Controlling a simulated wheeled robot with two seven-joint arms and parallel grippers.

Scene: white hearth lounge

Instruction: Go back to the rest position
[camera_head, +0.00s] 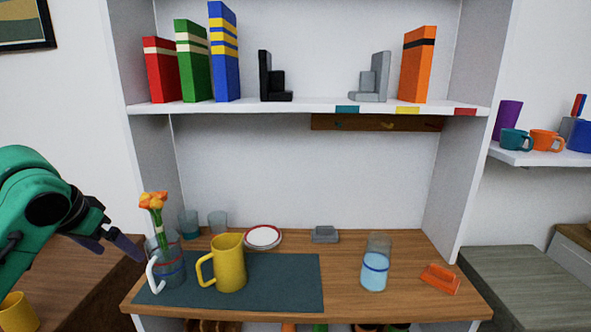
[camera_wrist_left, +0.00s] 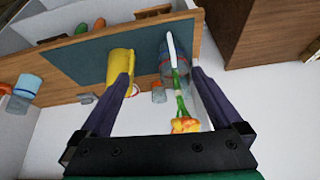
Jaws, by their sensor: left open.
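My left gripper (camera_head: 116,242) is at the left of the head view, beside the glass pitcher and apart from it. In the left wrist view its two fingers (camera_wrist_left: 158,100) are spread wide with nothing held between them. The glass pitcher (camera_head: 172,268) with a white handle holds orange flowers (camera_head: 152,202) and stands on the dark mat (camera_head: 285,280). It also shows in the left wrist view (camera_wrist_left: 180,72). A yellow pitcher (camera_head: 230,265) stands upright on the mat to its right. My right gripper does not show.
A glass with blue liquid (camera_head: 375,268), an orange block-like item (camera_head: 440,278) and a plate (camera_head: 263,237) are on the wooden counter (camera_head: 340,290). A shelf above (camera_head: 300,107) holds books and bookends. A yellow mug (camera_head: 18,312) sits at lower left. Open air lies above the counter.

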